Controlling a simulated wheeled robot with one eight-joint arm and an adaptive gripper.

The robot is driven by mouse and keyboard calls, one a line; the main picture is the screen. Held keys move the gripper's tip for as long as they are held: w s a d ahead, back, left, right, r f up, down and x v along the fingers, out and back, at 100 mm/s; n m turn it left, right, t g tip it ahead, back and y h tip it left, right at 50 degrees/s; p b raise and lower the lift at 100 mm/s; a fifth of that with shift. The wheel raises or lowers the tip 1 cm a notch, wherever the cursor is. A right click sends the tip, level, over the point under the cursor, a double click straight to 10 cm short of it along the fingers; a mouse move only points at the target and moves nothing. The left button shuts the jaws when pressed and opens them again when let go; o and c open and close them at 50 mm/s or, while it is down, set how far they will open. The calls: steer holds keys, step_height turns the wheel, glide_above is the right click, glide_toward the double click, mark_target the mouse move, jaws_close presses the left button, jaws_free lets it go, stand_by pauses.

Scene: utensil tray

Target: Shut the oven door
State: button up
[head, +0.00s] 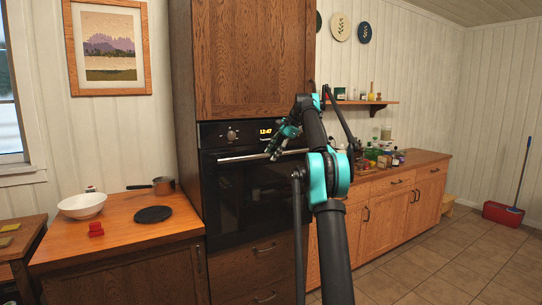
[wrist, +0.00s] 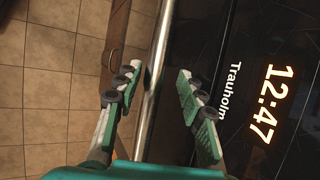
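The oven (head: 255,190) is black and built into a tall wooden cabinet. Its door (head: 235,200) looks upright and flush with the front in the head view; a small gap could not be made out. A long metal handle (head: 235,157) runs along the door's top edge. My gripper (head: 285,133) is in front of the upper oven, near the handle and the lit clock. In the wrist view my gripper (wrist: 160,80) is open, and the handle bar (wrist: 158,55) passes between its two fingers in the picture. I cannot tell whether the fingers touch it.
A wooden counter (head: 130,245) at left holds a white bowl (head: 82,205), a saucepan (head: 163,185), a black round mat (head: 153,214) and a red item (head: 96,229). Drawers (head: 255,265) lie under the oven. A long cabinet stands at right, with open tiled floor (head: 440,265) before it.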

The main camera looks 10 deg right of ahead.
steer(key=s+d+r, duration=0.1)
steer(key=s+d, duration=0.2)
steer(key=d, duration=0.3)
steer(key=s+d+r, duration=0.2)
steer(key=s+d, duration=0.1)
steer(key=d, duration=0.3)
steer(key=shift+d, duration=0.25)
steer(key=s+a+f+n+h, duration=0.25)
steer(key=s+a+f, duration=0.35)
steer(key=s+f, duration=0.35)
steer(key=s+a+f+n+h, duration=0.1)
steer(key=s+a+f+n, duration=0.35)
steer(key=s+f, duration=0.5)
steer(key=s+a+f+n+h, duration=0.1)
steer(key=s+a+f+n, duration=0.1)
steer(key=s+f, duration=0.9)
steer(key=s+a+f+n+t+h, duration=0.1)
steer(key=s+f+n, duration=0.3)
steer(key=s+f, duration=0.7)
steer(key=s+a, duration=0.1)
steer(key=s, duration=0.6)
steer(key=shift+a+h, duration=0.1)
steer(key=shift+h, duration=0.15)
